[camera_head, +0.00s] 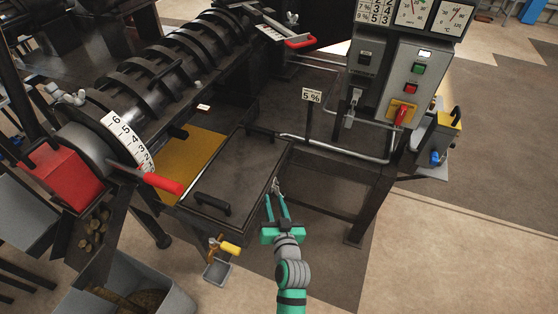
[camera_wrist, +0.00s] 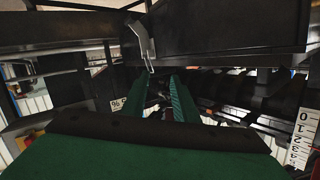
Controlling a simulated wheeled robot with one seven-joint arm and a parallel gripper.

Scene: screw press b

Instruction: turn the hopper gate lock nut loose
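Two pale wing nuts show in the head view. One wing nut (camera_head: 291,18) is at the far top, beside a white scale and a red-handled lever. The other wing nut (camera_head: 68,97) is at the left, behind the numbered dial. No label shows which one is the hopper gate lock nut. My gripper (camera_head: 276,197) is low at the middle, over the front right edge of the press's dark tray, well away from both nuts. In the wrist view, its green fingers (camera_wrist: 158,88) are apart with nothing seen between them. Neither wing nut can be made out there.
A red-handled lever (camera_head: 300,41) is beside the far nut. The ribbed press barrel (camera_head: 165,65) runs along the left. A pipe (camera_head: 335,149) and a control cabinet (camera_head: 405,85) are at the right. Open floor (camera_head: 460,245) lies at the lower right.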

